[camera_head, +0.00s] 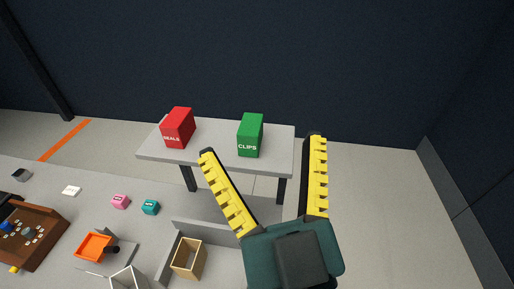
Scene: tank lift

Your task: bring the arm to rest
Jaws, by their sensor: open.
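My gripper (262,146) is in the lower right middle of the head view, its two yellow-padded fingers spread wide apart. It is open and nothing shows between the fingers. The rest of my arm is mostly hidden below the dark teal gripper body.
A red SEALS box (178,129) and a green CLIPS box (250,136) stand on the back table (216,156). The near bench (62,172) holds a brown tray (57,238), an orange tray (95,246), pink (120,201) and teal (151,207) blocks and a wooden box (189,258). Floor at right is clear.

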